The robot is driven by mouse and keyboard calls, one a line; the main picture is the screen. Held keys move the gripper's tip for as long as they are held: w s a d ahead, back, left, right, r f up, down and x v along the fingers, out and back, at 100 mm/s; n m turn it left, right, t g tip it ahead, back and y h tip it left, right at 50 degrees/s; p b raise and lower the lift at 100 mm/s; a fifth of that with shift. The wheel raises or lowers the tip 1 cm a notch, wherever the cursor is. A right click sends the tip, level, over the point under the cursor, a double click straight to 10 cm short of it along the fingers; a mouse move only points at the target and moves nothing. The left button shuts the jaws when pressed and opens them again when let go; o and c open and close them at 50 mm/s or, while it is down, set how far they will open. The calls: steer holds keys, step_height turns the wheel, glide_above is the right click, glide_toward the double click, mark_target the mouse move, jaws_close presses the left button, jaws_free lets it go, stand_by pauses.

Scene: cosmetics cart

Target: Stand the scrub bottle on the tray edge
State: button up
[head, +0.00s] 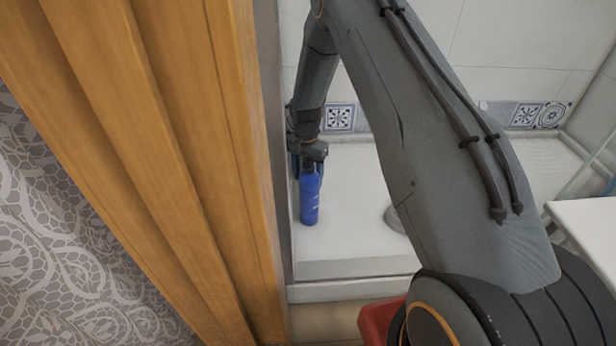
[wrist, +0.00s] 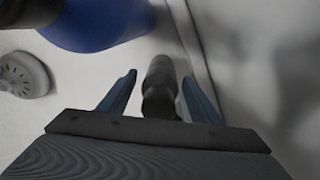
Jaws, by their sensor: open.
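A blue bottle (head: 310,198) stands upright on the white shower tray (head: 345,268), near its left side. Its large blue body also shows at the top of the wrist view (wrist: 98,22). My gripper (head: 297,165) is behind the blue bottle's top and partly hidden by it. In the wrist view my gripper (wrist: 160,77) is open, with a dark, narrow, bottle-like object (wrist: 160,84) between its blue fingers, gaps showing on both sides. I cannot tell which of the two is the scrub bottle. The dark object cannot be made out in the head view.
A grey round drain (wrist: 24,74) lies on the tray at left in the wrist view. A wooden frame (head: 215,170) and wall run close along the left. A white surface (head: 588,225) and a red object (head: 380,322) are at right and front. The tray's middle is largely hidden by my arm.

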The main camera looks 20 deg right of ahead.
step_height(320, 180, up, 12)
steer(key=p, duration=0.5)
steer(key=shift+w+a+r+p, duration=0.1)
steer(key=shift+w+a+p, duration=0.05)
steer(key=shift+p, duration=0.15)
